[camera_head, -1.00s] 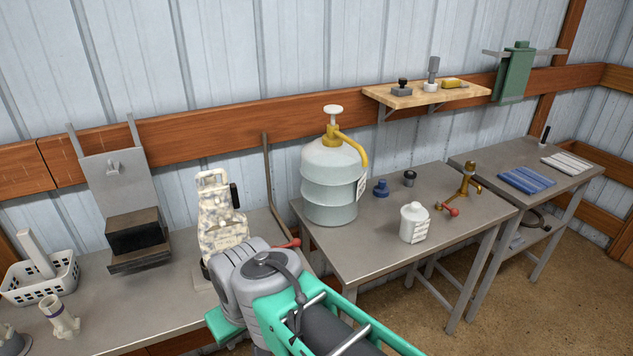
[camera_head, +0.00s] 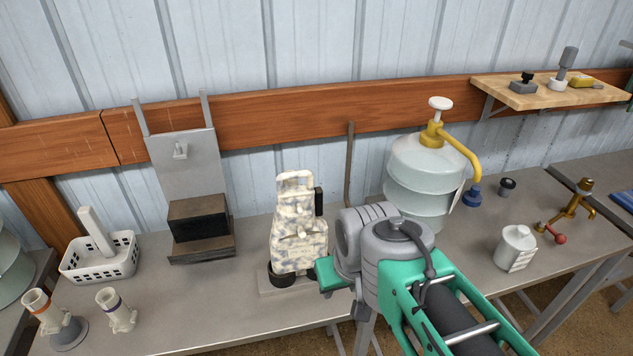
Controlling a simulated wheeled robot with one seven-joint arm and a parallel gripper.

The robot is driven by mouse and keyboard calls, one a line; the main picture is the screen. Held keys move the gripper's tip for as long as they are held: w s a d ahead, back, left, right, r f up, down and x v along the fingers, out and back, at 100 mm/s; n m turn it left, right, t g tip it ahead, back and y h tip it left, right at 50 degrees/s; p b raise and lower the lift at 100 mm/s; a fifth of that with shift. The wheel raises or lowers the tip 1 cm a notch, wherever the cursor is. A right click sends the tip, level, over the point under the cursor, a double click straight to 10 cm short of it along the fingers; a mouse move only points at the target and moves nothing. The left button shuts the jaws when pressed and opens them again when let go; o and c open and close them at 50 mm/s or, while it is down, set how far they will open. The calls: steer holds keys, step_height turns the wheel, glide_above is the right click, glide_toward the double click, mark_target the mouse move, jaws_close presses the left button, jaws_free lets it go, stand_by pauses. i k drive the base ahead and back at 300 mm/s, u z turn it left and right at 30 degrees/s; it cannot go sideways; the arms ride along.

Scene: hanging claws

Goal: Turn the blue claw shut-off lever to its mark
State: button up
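Two small white pipe-like pieces stand at the front left of the bench. One has a blue-violet band (camera_head: 113,310); the other has an orange band (camera_head: 42,307) and sits on a round grey base. I cannot make out a blue shut-off lever or its mark at this size. My arm crosses the lower right, with its grey joint over the bench edge. My gripper's fingers do not show; the arm's own links may hide them. The arm is well to the right of the banded pieces.
A white basket (camera_head: 100,262), a grey bracket with a dark block (camera_head: 198,222) and a mottled upright device (camera_head: 297,225) stand along the bench. A big jug with a yellow pump (camera_head: 425,170) and a white canister (camera_head: 515,248) are right. Bare bench top lies between.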

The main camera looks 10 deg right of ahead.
mark_target(318, 196)
steer(key=u, duration=2.95)
steer(key=k, duration=1.25)
steer(key=z, duration=0.15)
